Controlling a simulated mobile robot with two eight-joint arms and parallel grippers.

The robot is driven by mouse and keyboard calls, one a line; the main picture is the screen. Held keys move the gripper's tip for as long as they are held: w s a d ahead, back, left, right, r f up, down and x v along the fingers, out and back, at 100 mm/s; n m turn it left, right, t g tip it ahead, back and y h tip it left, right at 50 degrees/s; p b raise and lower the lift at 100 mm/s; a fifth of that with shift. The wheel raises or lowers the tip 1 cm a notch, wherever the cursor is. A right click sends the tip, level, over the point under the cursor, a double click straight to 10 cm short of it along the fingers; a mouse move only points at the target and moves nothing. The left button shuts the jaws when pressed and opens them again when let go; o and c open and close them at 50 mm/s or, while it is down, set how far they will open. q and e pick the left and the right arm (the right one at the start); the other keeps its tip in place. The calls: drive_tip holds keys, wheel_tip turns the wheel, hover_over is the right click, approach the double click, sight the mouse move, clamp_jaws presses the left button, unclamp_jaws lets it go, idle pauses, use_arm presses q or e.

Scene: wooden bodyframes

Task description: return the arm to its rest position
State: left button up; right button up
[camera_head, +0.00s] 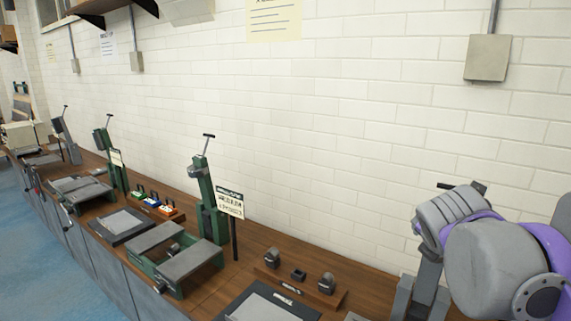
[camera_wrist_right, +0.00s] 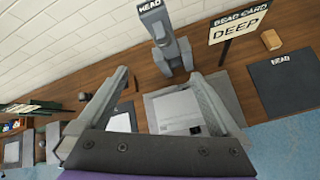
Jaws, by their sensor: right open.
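My right arm (camera_head: 495,268), grey with purple bands, is raised at the right edge of the head view, over the bench end. Its gripper cannot be made out there. In the right wrist view my right gripper (camera_wrist_right: 160,78) has its two grey fingers spread wide, with nothing held between them. A light grey plate (camera_wrist_right: 180,108) shows below and between the fingers, apart from them as far as I can tell. My left arm and gripper are in neither view.
The wooden bench (camera_head: 255,252) runs along the white brick wall (camera_head: 340,130), carrying green-framed fixtures (camera_head: 208,195) and a sign (camera_head: 230,203).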

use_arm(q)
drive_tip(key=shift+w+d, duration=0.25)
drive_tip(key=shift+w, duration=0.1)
use_arm(e)
drive_tip(key=s+a+f+m+y, duration=0.1)
drive_tip(key=s+a+f+m, duration=0.2)
drive_tip(key=s+f+m, duration=0.3)
drive_tip(key=s+a+f+m+g+y, duration=0.1)
drive_tip(key=s+a+f+m, duration=0.3)
drive_tip(key=f+m, duration=0.6)
drive_tip(key=s+a+f+m+g+y, duration=0.1)
drive_tip(key=s+a+f+m+y, duration=0.2)
drive_tip(key=s+f+m, duration=0.5)
wheel_tip(320, 180, down, 9)
drive_tip(key=shift+s+a+f, duration=0.1)
drive_tip(key=shift+s+a, duration=0.3)
drive_tip(key=shift+s, duration=0.15)
